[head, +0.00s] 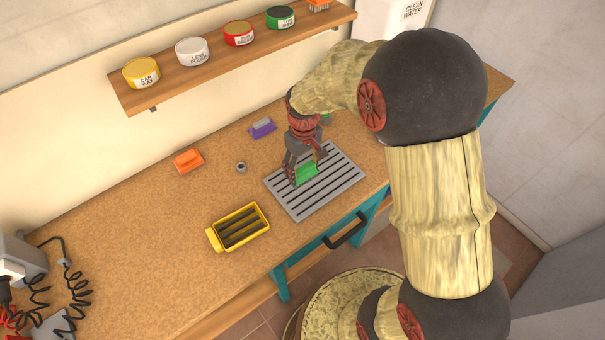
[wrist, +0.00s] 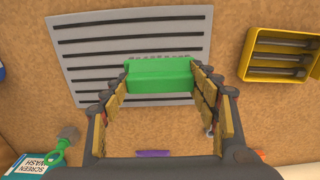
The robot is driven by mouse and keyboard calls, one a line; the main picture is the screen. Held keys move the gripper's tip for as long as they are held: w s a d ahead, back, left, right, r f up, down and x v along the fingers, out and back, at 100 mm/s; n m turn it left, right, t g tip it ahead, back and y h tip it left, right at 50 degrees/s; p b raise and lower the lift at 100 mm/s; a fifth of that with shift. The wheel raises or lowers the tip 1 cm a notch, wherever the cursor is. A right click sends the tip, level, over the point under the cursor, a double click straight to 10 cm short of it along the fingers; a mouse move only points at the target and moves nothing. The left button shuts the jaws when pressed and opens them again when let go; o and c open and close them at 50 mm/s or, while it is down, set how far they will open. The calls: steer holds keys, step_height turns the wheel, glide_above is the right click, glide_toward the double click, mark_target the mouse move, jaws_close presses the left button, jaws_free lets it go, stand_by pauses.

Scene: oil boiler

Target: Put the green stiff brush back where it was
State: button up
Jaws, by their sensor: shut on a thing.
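The green stiff brush (head: 306,174) is a green block between the fingers of my gripper (head: 303,168), over the grey slotted grate (head: 290,206). In the wrist view the green block (wrist: 160,79) spans between the two fingers of my gripper (wrist: 160,70), which is shut on it. The grate (wrist: 100,27) shows behind it in that view. I cannot tell whether the brush touches the grate or hangs just above it. Its bristles are mostly hidden.
A yellow tray with dark bars (head: 214,239) sits left of the grate. An orange brush (head: 188,160), a purple brush (head: 262,128) and a small grey ring (head: 241,167) lie on the worktop. A wall shelf (head: 215,71) holds several tins. The worktop's left part is largely clear.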

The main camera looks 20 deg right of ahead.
mark_target(302, 173)
steer(key=shift+w+d+f, duration=0.2)
steer(key=shift+w+f, duration=0.7)
steer(key=shift+f, duration=0.25)
steer(key=shift+f+b, duration=0.4)
steer(key=shift+f, duration=1)
steer(key=shift+f, duration=0.15)
steer(key=o, duration=1.2)
